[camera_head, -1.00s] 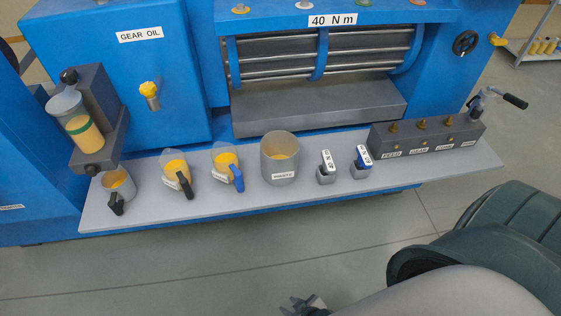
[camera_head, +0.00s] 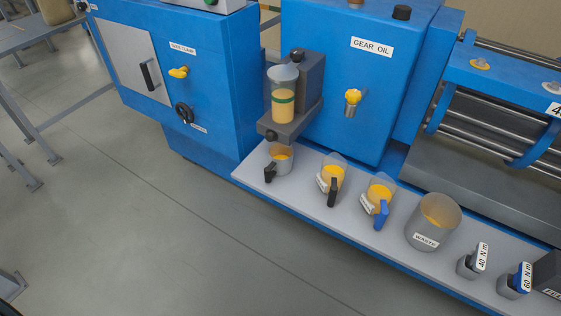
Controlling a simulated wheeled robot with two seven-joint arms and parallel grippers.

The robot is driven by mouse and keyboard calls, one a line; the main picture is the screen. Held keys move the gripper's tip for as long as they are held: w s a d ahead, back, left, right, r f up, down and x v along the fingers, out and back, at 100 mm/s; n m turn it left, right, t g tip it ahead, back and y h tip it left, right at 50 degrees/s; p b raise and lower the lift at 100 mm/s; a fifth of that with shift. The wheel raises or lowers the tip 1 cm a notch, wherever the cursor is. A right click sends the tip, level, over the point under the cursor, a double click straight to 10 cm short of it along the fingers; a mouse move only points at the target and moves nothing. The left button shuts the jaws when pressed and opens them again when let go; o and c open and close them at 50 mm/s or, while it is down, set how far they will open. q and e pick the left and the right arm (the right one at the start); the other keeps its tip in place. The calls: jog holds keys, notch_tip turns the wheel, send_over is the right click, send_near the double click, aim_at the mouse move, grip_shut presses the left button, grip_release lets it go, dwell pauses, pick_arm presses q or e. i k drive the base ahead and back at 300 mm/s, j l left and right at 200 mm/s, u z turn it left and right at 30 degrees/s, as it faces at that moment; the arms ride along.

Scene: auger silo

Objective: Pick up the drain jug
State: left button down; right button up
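A small grey jug (camera_head: 281,160) with a black handle stands at the left end of the grey shelf, under the sight glass, with yellow-orange liquid inside. It carries no label that I can read, and I take it as the drain jug from its place. Two clear jugs with yellow-orange liquid stand to its right: one with a black handle (camera_head: 332,180) and one with a blue handle (camera_head: 379,200). Their labels are too small to read. Neither of my grippers shows in the head view.
The sight glass (camera_head: 283,96) hangs on a grey block above the jug. A WASTE container (camera_head: 433,222) and tools marked 40 N m (camera_head: 473,262) and 60 N m (camera_head: 515,282) stand further right on the shelf (camera_head: 300,196). The floor (camera_head: 180,230) in front is clear.

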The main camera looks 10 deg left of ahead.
aim_at(280, 155)
jog(key=i+j+z, duration=0.15)
jog(key=j, duration=0.3)
jog(key=i+j+z, duration=0.2)
jog(key=j, duration=0.3)
jog(key=j+z, duration=0.15)
jog(key=j, duration=0.35)
jog(key=i+j+z, duration=0.2)
jog(key=j, duration=0.35)
jog(key=k+l, duration=0.05)
